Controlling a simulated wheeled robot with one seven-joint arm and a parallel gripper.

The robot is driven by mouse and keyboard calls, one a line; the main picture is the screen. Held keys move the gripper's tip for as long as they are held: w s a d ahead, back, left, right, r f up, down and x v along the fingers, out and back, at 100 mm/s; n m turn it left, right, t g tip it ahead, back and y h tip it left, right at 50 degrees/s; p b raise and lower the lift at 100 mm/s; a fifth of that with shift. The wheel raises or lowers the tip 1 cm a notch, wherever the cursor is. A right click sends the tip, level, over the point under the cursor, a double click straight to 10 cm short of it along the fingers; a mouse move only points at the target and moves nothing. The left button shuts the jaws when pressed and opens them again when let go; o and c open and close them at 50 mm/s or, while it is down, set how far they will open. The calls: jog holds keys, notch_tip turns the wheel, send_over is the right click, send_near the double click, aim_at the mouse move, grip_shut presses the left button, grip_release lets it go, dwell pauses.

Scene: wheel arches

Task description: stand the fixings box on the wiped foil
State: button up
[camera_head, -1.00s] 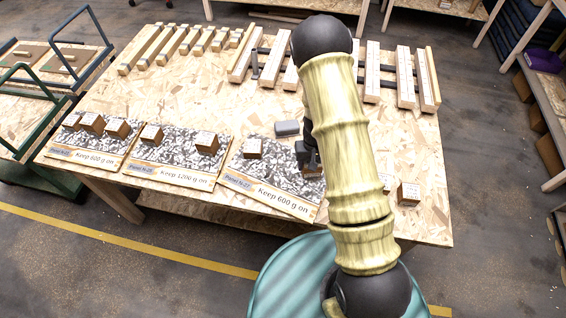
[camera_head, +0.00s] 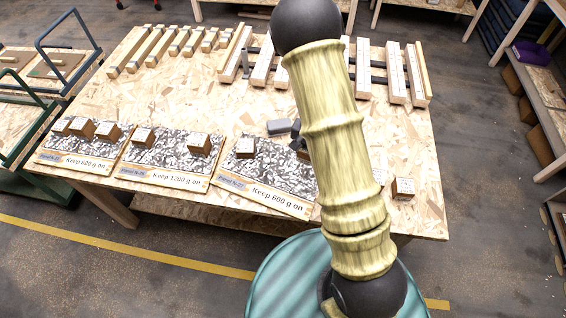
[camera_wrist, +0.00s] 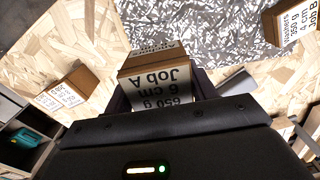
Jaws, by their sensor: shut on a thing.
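My gripper (camera_wrist: 160,88) is shut on a brown box (camera_wrist: 152,62) with a white label reading Job A, 6 cm, 650 g; its name line is not readable. In the head view the held box (camera_head: 303,154) is mostly hidden behind my arm, near the far right edge of the right panel. That panel's grey speckled foil (camera_head: 275,168) has the strip "Keep 600 g on"; it also shows in the wrist view (camera_wrist: 205,25). One brown box (camera_head: 245,148) stands at its far left; a washers box, 350 g, 4 cm, Job B (camera_wrist: 290,28) shows in the wrist view.
A middle panel (camera_head: 170,152) marked 1200 g and a left panel (camera_head: 85,147) marked 600 g carry boxes. A grey block (camera_head: 278,127) lies behind the right panel. Another box (camera_head: 403,188) stands on bare board at right. Wooden bars (camera_head: 262,62) line the table's back.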

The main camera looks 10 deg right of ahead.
send_over(306, 173)
notch_tip(306, 173, down, 6)
dwell(0.4)
jog(key=shift+f+p, duration=0.4)
jog(key=shift+f, duration=1.45)
jog(key=shift+f, duration=0.2)
jog(key=o, duration=1.5)
jog(key=shift+s, duration=0.1)
jog(key=shift+r, duration=0.1)
notch_tip(306, 173, up, 12)
jog(key=shift+d+r, duration=0.1)
